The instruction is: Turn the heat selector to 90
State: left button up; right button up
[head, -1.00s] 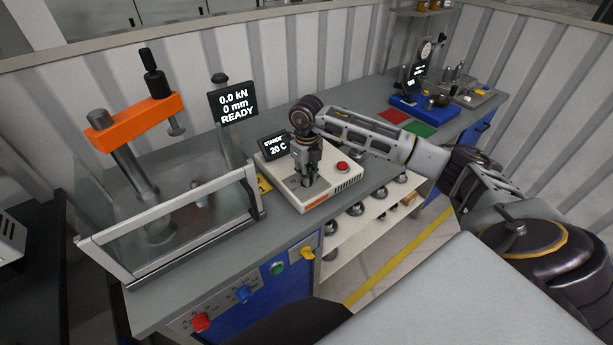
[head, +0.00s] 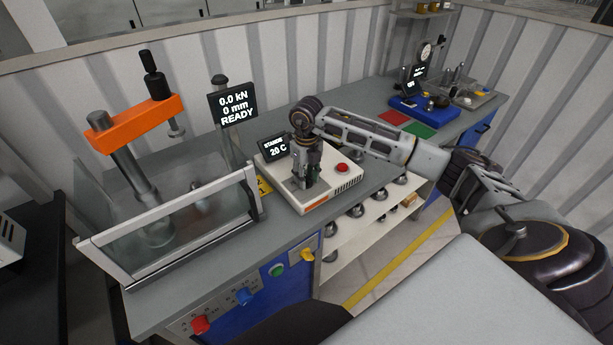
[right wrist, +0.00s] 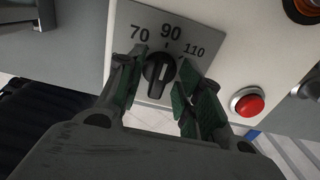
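The heat selector is a round black knob (right wrist: 158,72) on a grey dial plate (right wrist: 182,20) marked 70, 90 and 110 in the right wrist view. Its ridge runs roughly up and down, with the upper end toward 90. My right gripper (right wrist: 163,62) has its green-padded fingers apart, one on each side of the knob; I cannot tell whether they touch it. In the head view my right gripper (head: 306,184) points down over the white heater unit (head: 322,204) and hides the knob. The unit's display (head: 274,147) reads 20 C. My left gripper is out of view.
A red button (right wrist: 248,102) sits right of the dial. In the head view, a press with an orange arm (head: 135,117) and a clear guard (head: 200,225) stands left of the heater. Red and green mats (head: 424,130) lie to the right on the grey bench.

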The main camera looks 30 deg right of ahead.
aim_at(307, 176)
notch_tip(307, 176, up, 12)
dwell(1.0)
dwell(0.3)
